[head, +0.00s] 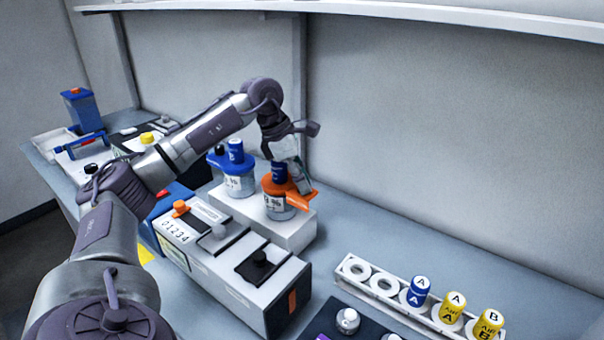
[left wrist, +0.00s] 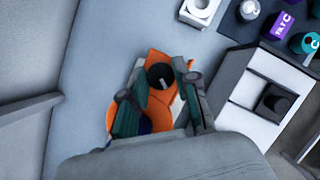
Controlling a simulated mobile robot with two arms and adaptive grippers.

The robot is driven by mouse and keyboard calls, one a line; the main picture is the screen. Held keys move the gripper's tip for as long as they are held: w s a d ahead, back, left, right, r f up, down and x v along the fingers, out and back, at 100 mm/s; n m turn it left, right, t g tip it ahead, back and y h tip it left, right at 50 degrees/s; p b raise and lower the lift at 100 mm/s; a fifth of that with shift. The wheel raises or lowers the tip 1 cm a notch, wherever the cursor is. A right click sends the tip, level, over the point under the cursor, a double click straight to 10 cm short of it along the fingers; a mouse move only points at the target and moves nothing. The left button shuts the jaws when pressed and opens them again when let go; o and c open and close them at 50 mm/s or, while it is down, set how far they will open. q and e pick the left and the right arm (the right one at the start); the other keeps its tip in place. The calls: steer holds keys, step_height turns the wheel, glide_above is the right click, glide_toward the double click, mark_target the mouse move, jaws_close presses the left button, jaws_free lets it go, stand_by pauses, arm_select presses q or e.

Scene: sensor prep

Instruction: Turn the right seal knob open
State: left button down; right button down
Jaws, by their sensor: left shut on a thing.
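The right seal knob (left wrist: 160,76) is a short black post with a pale mark on an orange arm (head: 303,196). The arm sits at the top of the right canister (head: 278,206), which has a dark blue cylinder (head: 279,172) on top. My left gripper (left wrist: 160,88) is shut on the knob, a teal finger on each side. In the head view my left gripper (head: 302,184) comes down from above and hides the knob. The left canister (head: 239,184) has a blue top and its own blue cylinder (head: 236,150). My right gripper is not in view.
Both canisters stand on a white block (head: 290,235). A grey box with knobs (head: 225,262) stands in front. A white rack (head: 355,279) with blue and yellow bottles is at the lower right. The counter (head: 375,240) right of the block is clear. A shelf (head: 400,14) runs above.

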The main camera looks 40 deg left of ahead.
arm_select(q)
steer(key=shift+m, duration=0.6)
steer(key=shift+p, duration=0.3)
steer(key=c, duration=0.9)
jaws_free()
steer(key=shift+o, duration=0.2)
steer(key=v, duration=1.2)
steer(key=shift+w+a, duration=0.2)
steer(key=shift+w, duration=0.1)
